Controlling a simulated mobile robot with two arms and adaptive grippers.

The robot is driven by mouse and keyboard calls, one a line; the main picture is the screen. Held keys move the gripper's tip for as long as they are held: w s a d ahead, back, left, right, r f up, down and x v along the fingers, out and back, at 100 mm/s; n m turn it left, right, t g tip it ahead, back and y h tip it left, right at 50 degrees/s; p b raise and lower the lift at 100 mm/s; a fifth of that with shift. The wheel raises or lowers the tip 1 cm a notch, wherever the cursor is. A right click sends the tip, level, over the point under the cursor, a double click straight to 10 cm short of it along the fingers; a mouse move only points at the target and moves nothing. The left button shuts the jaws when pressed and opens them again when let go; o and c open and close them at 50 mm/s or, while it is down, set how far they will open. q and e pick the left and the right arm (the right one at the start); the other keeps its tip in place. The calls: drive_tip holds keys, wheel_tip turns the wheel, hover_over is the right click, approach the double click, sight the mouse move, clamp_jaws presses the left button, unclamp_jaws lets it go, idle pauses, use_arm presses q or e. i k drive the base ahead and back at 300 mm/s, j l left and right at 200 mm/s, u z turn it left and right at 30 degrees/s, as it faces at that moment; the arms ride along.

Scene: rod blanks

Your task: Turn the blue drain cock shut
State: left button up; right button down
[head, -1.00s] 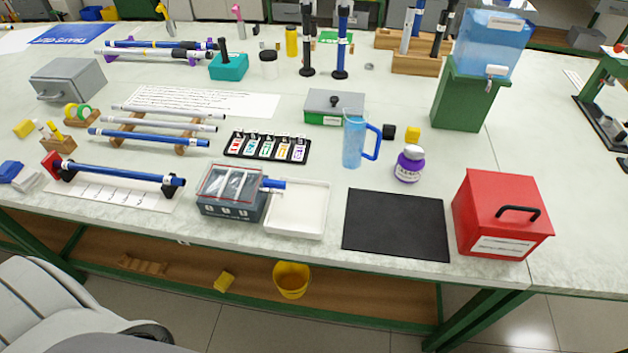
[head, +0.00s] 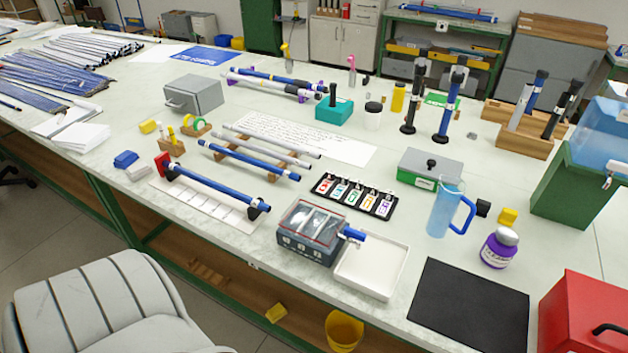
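The blue drain cock (head: 352,234) sticks out from the right side of a dark grey box with a clear lid (head: 309,233). Neither of my grippers is in view.
A black mat (head: 468,307) and a red box (head: 585,318) are to the right. A blue jug (head: 440,210) and a purple-labelled bottle (head: 498,248) stand behind the mat. A rack of cards (head: 354,195) lies behind the grey box. A grey chair (head: 110,305) stands before the table.

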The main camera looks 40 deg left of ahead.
sight(351, 234)
drive_tip(key=u, duration=1.3)
